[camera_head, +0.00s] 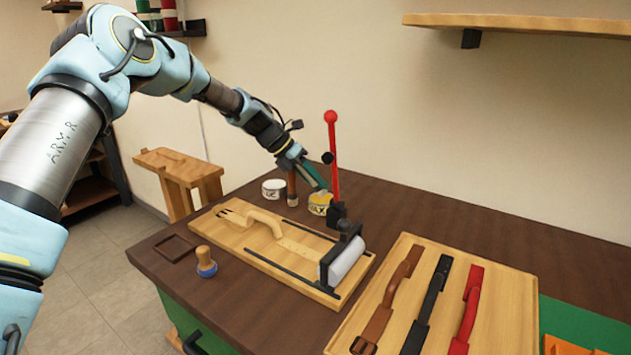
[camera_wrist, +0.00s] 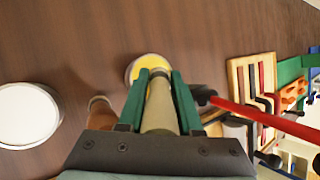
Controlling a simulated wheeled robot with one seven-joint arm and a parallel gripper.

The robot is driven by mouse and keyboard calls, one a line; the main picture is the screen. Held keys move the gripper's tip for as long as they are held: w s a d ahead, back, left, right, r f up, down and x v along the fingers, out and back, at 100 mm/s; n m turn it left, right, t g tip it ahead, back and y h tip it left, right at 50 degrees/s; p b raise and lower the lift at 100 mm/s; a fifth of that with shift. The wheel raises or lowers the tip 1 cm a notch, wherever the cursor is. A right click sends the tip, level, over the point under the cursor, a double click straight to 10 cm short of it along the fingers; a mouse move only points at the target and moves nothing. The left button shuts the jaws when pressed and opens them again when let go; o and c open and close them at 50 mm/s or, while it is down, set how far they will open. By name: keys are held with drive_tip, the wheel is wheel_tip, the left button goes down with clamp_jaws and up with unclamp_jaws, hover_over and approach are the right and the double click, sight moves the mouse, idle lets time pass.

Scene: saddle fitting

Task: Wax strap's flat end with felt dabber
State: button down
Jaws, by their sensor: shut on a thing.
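My gripper (camera_wrist: 158,88) is shut on a pale beige, rod-like thing (camera_wrist: 159,108), which looks like the felt dabber. In the wrist view its far end overlaps the yellow-topped tin (camera_wrist: 136,67); I cannot tell if it touches the contents. In the head view my gripper (camera_head: 318,184) is low over the yellow tin (camera_head: 319,204), and the dabber is mostly hidden. A tan strap-like piece (camera_head: 262,220) with a curved part lies on the wooden board, its flat part (camera_head: 300,250) towards the roller. Brown, black and red straps (camera_head: 468,308) lie on the right board.
A white tin (camera_head: 273,188) and an upright brown-handled tool (camera_head: 292,188) stand left of the yellow tin. A tall red lever (camera_head: 333,150) rises close on its right. A white roller (camera_head: 345,260) stands on the wooden board (camera_head: 225,232). A blue-based wooden knob (camera_head: 206,262) is at the front left.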

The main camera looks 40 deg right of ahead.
drive_tip(key=shift+f, duration=0.35)
idle(0.7)
drive_tip(key=shift+r+p, duration=3.35)
drive_tip(key=shift+r, duration=0.15)
